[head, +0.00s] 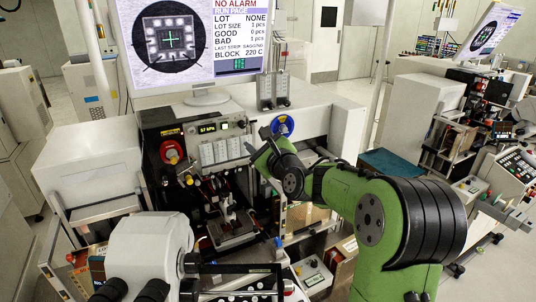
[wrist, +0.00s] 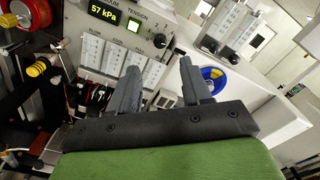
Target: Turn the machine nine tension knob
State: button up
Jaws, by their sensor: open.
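A small black round tension knob (wrist: 160,40) sits at the right of that panel. The panel's display also shows in the head view (head: 208,127), too small there for me to read the knob's label. My gripper (wrist: 160,66) is open and empty. In the wrist view the knob lies beyond and between its two fingertips, apart from them. In the head view my gripper (head: 258,140) is just right of the panel.
A blue wheel with a yellow centre (wrist: 214,76) is right of my gripper, and a red spool (wrist: 14,14) is at far left. White modules (wrist: 115,60) sit below the panel. A microscope (head: 150,255) stands in front. A monitor (head: 195,45) is above.

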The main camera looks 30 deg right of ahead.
jog(key=s, duration=0.6)
jog(key=shift+s+b, duration=0.2)
jog(key=shift+b, duration=0.1)
jog(key=s+a+f+n+g+y, duration=0.1)
jog(key=s+a+f+n+g, duration=0.2)
jog(key=s+a+n, duration=0.35)
jog(key=s+a+f+n+g, duration=0.4)
jog(key=a+n, duration=0.3)
jog(key=n, duration=0.3)
jog(key=s+f+n+g, duration=0.2)
jog(key=s+n, duration=0.4)
jog(key=s, duration=0.4)
jog(key=s+f+n+g+h, duration=0.1)
jog(key=s+f+n+g, duration=0.2)
jog(key=s+n, duration=0.3)
jog(key=s, duration=0.4)
jog(key=shift+d, duration=0.15)
jog(key=shift+w+n, duration=0.1)
jog(key=shift+n, duration=0.15)
